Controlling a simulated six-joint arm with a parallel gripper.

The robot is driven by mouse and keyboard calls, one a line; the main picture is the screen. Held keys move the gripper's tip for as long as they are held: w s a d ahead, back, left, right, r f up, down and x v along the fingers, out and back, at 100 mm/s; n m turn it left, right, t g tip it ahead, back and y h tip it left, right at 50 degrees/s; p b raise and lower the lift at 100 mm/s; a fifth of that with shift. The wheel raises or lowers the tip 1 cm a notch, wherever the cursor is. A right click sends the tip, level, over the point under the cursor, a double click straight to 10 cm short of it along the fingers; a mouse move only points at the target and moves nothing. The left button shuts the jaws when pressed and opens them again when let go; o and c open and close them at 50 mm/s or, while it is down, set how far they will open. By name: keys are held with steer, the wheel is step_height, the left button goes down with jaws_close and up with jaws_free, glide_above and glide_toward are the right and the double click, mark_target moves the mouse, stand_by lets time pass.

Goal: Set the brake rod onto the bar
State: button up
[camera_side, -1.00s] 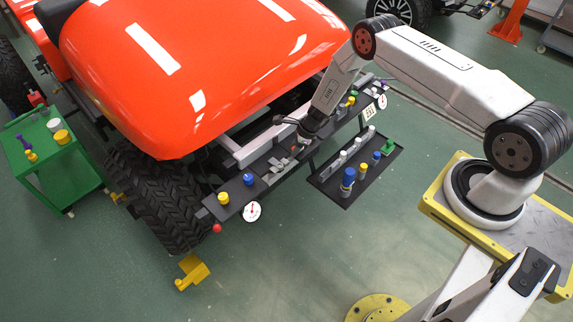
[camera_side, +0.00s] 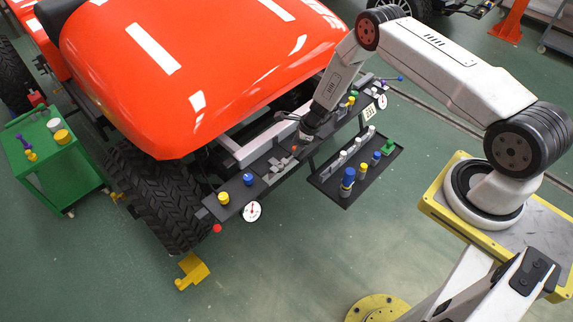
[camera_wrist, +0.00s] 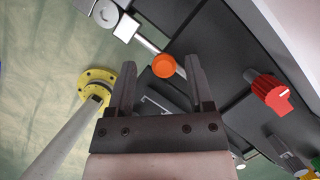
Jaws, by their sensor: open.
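My gripper (camera_wrist: 160,64) is open, with its two dark fingers apart, over the dark bar (camera_side: 232,202) across the front of the red vehicle. In the wrist view an orange round cap (camera_wrist: 164,66) shows between and beyond the fingertips. A thin silver rod (camera_wrist: 149,45) runs from the cap toward pale grey blocks (camera_wrist: 126,26) at the top. Which piece is the brake rod, and whether it touches the bar, I cannot tell. In the side view my gripper (camera_side: 304,137) hides part of the bar, beside some grey blocks (camera_side: 276,166).
A red knob (camera_wrist: 270,95) lies right of my fingers. A dark tray (camera_side: 330,188) with several white, blue and green pieces stands right of the bar. Yellow and blue knobs and a white dial (camera_side: 252,211) sit at the bar's near end. A green cart (camera_side: 62,176) stands left.

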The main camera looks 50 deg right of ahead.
steer(key=shift+v, duration=2.95)
steer(key=shift+a, duration=0.1)
steer(key=s+a+r+n+g+h, duration=0.1)
steer(key=s+a+r+n, duration=0.2)
steer(key=r+n, duration=0.5)
steer(key=s+a+r+n, duration=0.3)
steer(key=r+n, duration=0.2)
steer(key=r, duration=0.5)
steer(key=s+a+r+n+h, duration=0.1)
steer(key=s+r+n, duration=0.4)
steer(key=s+n, duration=0.2)
steer(key=s+a+r+n+h, duration=0.1)
steer(key=s+a+r+n, duration=0.1)
steer(key=s+r+n, duration=0.2)
steer(key=s+n, duration=0.3)
steer(key=shift+a+r, duration=0.25)
steer(key=shift+r, duration=0.15)
